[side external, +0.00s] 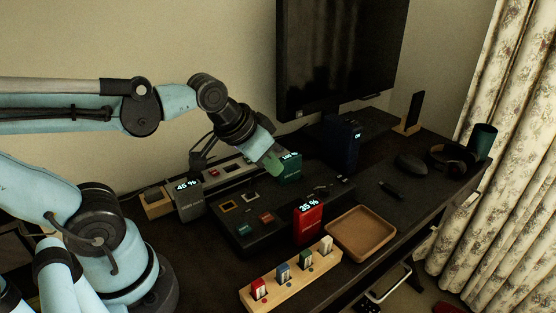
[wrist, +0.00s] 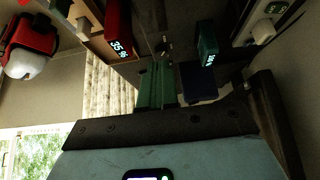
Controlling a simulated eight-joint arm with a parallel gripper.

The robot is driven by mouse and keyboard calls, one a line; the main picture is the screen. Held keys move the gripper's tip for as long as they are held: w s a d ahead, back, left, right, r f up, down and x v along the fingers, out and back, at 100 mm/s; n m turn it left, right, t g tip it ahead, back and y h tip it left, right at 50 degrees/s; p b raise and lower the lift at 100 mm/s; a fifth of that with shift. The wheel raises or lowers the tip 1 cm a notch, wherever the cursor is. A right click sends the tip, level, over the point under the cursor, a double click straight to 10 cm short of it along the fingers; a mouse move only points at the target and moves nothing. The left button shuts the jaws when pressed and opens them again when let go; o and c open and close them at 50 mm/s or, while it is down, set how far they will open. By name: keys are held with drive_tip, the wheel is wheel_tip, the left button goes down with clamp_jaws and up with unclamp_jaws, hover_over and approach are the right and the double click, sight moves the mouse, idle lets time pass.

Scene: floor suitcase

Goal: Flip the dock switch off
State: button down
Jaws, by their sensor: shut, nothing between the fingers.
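The black dock (side external: 255,232) sits on the dark desk, with colored slot frames and small orange and green marks on its top. I cannot make out which part is its switch or how it is set. A green battery block (side external: 290,167) with a lit display stands at the dock's back; it also shows in the wrist view (wrist: 207,44). A red block (side external: 308,222) reading 35 % stands at its front right. My gripper (side external: 273,164) is above the back of the dock, beside the green block. Its green fingers (wrist: 155,85) are shut and empty; contact cannot be told.
A grey block (side external: 187,202) reading 45 % stands left of the dock. A power strip (side external: 232,170) lies behind. A wooden rack (side external: 287,283) with small colored pieces and a wooden tray (side external: 361,233) are in front. A monitor (side external: 340,55) rises behind; desk space right is partly clear.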

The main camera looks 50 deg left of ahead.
drive_tip(key=shift+s+f+t, duration=0.3)
drive_tip(key=shift+s+f, duration=0.4)
drive_tip(key=shift+w+r, duration=0.1)
drive_tip(key=w+r+g, duration=0.3)
drive_tip(key=w+r, duration=0.5)
drive_tip(key=w, duration=0.4)
drive_tip(key=g, duration=0.4)
hover_over(339, 176)
drive_tip(key=shift+f, duration=1.65)
drive_tip(key=shift+f, duration=0.15)
wheel_tip(339, 176, down, 14)
drive_tip(key=shift+r, duration=0.1)
